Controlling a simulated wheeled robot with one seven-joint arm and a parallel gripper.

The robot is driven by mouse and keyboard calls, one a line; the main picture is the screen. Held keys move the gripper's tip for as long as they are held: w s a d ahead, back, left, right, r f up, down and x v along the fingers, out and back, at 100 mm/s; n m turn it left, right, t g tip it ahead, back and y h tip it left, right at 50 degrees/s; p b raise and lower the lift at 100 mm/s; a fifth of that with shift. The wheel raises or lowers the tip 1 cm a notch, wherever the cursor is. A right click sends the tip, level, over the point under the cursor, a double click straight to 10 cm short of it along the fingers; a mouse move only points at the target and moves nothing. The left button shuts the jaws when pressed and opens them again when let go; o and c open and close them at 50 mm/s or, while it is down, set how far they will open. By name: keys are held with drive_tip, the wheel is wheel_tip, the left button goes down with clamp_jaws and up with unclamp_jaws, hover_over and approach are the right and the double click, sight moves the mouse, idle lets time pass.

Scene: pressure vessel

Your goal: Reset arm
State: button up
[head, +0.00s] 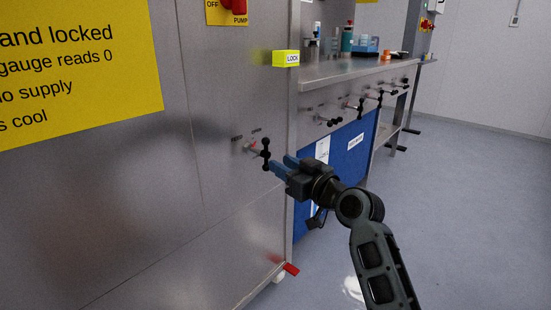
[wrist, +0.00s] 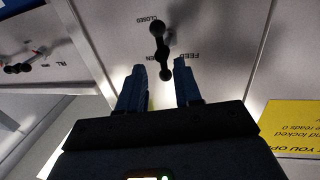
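My gripper (head: 280,164) is in front of the steel cabinet, its blue fingers pointing at a black valve handle (head: 265,153) with ball ends. In the wrist view, my gripper (wrist: 160,80) is open, with a clear gap between the fingers. There the handle (wrist: 161,50) stands just beyond the fingertips, one ball end reaching toward the gap. I see no finger closed on it, and I cannot tell whether one touches it. The panel lettering beside it reads "FEED" and "CLOSED", upside down; another label is partly hidden by the handle.
The steel cabinet (head: 100,210) fills the left, with a yellow sign (head: 75,70) and a yellow "LOCK" box (head: 286,58). A bench (head: 340,72) with bottles on top and several black handles along its front stands behind my arm. The floor (head: 470,200) at right is clear.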

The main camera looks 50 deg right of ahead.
drive_tip(key=shift+s, duration=0.35)
idle(0.3)
